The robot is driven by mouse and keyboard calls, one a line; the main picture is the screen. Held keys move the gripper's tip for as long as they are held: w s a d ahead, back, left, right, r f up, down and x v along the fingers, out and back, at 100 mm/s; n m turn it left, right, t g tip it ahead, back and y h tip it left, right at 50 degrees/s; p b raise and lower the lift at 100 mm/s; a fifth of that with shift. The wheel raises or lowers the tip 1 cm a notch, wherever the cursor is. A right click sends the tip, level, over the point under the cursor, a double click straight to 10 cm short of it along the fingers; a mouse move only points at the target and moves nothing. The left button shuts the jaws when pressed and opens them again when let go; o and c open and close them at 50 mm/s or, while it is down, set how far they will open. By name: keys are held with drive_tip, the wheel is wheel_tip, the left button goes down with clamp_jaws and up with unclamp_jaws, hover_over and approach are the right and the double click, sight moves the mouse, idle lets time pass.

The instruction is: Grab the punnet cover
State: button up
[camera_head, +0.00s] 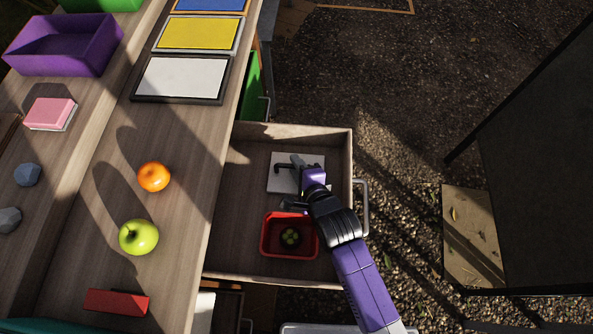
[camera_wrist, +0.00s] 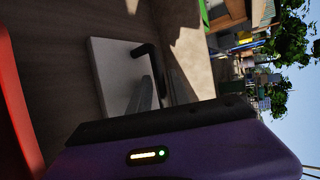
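The punnet cover (camera_head: 276,184) is a flat, pale square plate with a black bar handle (camera_head: 284,167), lying in the open drawer. In the wrist view the cover (camera_wrist: 107,65) and its handle (camera_wrist: 150,58) show ahead of the gripper. My gripper (camera_head: 293,184) is over the right part of the cover in the head view, its fingers apart and empty. It hides part of the cover; whether a finger touches the handle I cannot tell.
The wooden drawer (camera_head: 235,190) has raised walls and a metal handle (camera_head: 363,207). The counter holds an orange (camera_head: 154,177), a green apple (camera_head: 139,237), a red block (camera_head: 117,302) and a purple bin (camera_head: 64,45). The drawer's left part is bare.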

drive_tip(key=shift+w+a+f, duration=0.1)
drive_tip(key=shift+w+f, duration=0.05)
drive_tip(key=shift+w, duration=0.05)
clamp_jaws()
